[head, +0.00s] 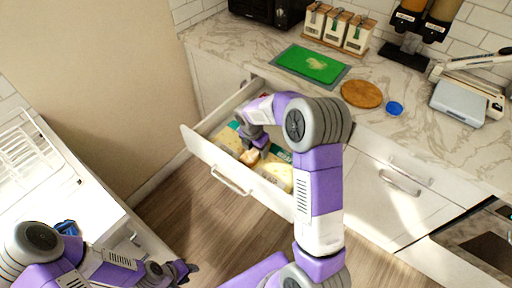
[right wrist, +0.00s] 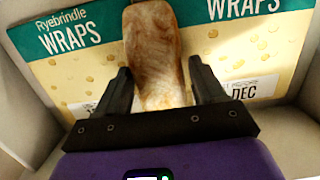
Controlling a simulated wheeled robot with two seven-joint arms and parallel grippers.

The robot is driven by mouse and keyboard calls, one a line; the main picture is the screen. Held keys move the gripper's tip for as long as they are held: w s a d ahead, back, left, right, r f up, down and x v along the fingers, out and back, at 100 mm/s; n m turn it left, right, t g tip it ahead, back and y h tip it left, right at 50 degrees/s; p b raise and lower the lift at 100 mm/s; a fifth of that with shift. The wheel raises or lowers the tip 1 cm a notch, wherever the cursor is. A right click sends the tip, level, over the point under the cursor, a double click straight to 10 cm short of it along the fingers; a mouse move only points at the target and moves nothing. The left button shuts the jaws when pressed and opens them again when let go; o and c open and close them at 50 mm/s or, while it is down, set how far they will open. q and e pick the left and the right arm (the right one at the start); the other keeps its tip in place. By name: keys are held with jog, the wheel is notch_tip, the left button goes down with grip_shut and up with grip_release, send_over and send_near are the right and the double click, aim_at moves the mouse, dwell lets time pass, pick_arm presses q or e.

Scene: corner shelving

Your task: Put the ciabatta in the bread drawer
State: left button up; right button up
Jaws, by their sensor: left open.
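The ciabatta (right wrist: 155,55) is a long brown loaf in the right wrist view, lying over the wraps packs between the fingers of my right gripper (right wrist: 158,75). A narrow gap shows beside the fingers, so they look open around it. In the head view the ciabatta's end (head: 249,157) shows below my right gripper (head: 254,146), inside the pulled-out drawer (head: 215,161). My arm hides part of the drawer. My left gripper (head: 184,270) is open and empty at the lower left, away from the drawer.
Wraps packs (right wrist: 70,75) lie in the drawer. A white rack (head: 30,160) stands at the left.

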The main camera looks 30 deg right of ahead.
aim_at(253, 151)
jog(key=shift+o, duration=1.2)
jog(key=shift+r, duration=0.15)
notch_tip(253, 151, up, 13)
jog(key=a+p, duration=0.1)
jog(key=p, duration=0.3)
jog(key=shift+s+a, duration=0.35)
